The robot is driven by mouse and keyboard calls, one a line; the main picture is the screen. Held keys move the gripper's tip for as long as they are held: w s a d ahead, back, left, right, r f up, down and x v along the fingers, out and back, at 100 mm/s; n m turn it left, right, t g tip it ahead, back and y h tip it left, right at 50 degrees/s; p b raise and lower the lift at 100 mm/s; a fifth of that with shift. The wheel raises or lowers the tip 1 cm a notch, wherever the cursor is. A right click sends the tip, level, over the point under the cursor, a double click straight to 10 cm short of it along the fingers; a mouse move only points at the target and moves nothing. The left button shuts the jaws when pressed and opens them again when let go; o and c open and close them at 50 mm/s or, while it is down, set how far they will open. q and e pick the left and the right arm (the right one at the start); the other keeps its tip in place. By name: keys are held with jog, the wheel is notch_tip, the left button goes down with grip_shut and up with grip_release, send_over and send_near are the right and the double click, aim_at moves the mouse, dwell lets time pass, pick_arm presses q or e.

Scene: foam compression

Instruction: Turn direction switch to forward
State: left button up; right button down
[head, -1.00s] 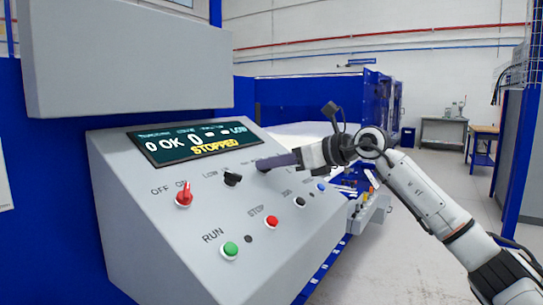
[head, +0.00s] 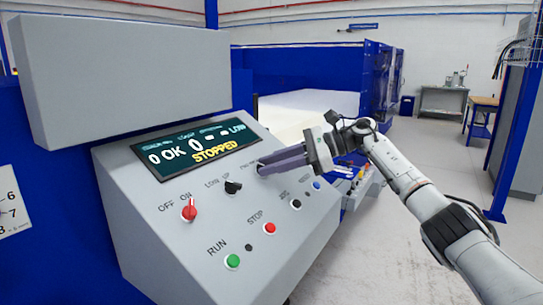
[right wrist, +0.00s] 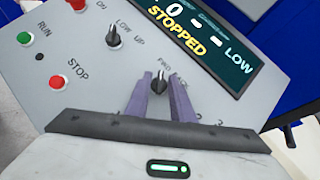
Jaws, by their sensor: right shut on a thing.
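The direction switch (right wrist: 159,82) is a small black knob with a white pointer line on the sloped grey control panel (head: 190,255). A label starting with FWD is printed beside it; the rest is partly hidden. My right gripper (head: 263,167) reaches in from the right over the panel. In the right wrist view its two purple fingers (right wrist: 157,77) stand on either side of the knob and are shut on it. In the head view the fingers mostly hide the knob. My left gripper is not in view.
A display (head: 195,150) reads STOPPED and LOW. Nearby are the black LOW/UP knob (head: 233,188), red OFF/ON switch (head: 189,211), red STOP button (head: 268,228) and green RUN button (head: 233,261). Blue machine walls stand behind; the floor at right is clear.

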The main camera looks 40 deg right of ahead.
jog(key=shift+f, duration=0.1)
dwell(0.4)
jog(key=c, duration=1.9)
grip_release()
jog(key=shift+d, duration=0.1)
jog(key=shift+s+d+r, duration=0.2)
jog(key=shift+d, duration=0.1)
jog(key=b+v, duration=0.1)
jog(key=v, duration=0.8)
jog(key=shift+d, duration=0.15)
jog(key=shift+s+r, duration=0.1)
